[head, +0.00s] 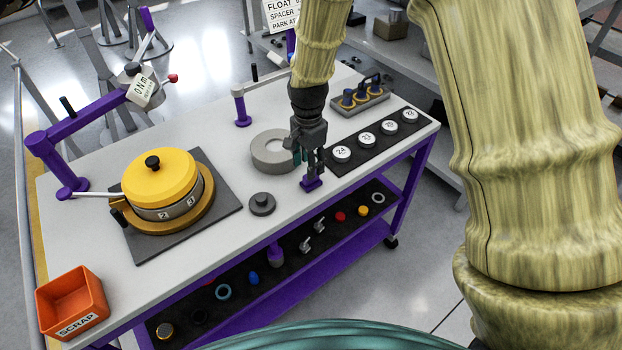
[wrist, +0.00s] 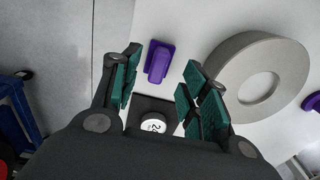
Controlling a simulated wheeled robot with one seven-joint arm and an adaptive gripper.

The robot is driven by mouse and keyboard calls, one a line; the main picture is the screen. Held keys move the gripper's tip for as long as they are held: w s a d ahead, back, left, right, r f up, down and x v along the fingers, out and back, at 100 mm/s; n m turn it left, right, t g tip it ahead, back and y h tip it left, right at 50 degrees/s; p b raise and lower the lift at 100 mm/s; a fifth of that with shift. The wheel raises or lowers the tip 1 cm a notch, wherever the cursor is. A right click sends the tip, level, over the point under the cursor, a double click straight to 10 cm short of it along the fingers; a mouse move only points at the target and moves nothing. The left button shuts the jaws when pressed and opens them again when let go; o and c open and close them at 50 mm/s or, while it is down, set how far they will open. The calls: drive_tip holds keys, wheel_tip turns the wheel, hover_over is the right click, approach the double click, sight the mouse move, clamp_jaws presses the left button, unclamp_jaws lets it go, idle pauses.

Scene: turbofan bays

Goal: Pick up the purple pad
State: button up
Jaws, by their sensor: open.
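The purple pad (head: 311,184) is a small block with a raised grip, lying on the white tabletop near its front edge. My gripper (head: 314,163) points down just above it in the head view and hides part of it. In the wrist view the purple pad (wrist: 158,62) shows ahead of the gap between my open fingers (wrist: 155,88), nearer the left finger. The green-padded fingers are apart with nothing between them. I cannot tell whether either finger touches the pad.
A grey ring (head: 270,150) stands close left of my gripper. A dark strip with numbered white discs (head: 365,141) lies to the right. A small grey knobbed disc (head: 262,204), a yellow-lidded round unit (head: 160,178) and an orange scrap bin (head: 70,300) are further left.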

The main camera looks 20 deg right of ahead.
drive_tip(key=shift+w+d+f+p, duration=0.1)
drive_tip(key=shift+d+f+p, duration=0.05)
drive_tip(key=shift+f+p, duration=0.35)
drive_tip(key=shift+d+f+p, duration=0.15)
drive_tip(key=shift+f+p, duration=0.1)
drive_tip(key=shift+f, duration=0.3)
drive_tip(key=shift+d+f+p, duration=0.1)
drive_tip(key=shift+f+p, duration=0.4)
drive_tip(key=shift+f, duration=1.1)
clamp_jaws()
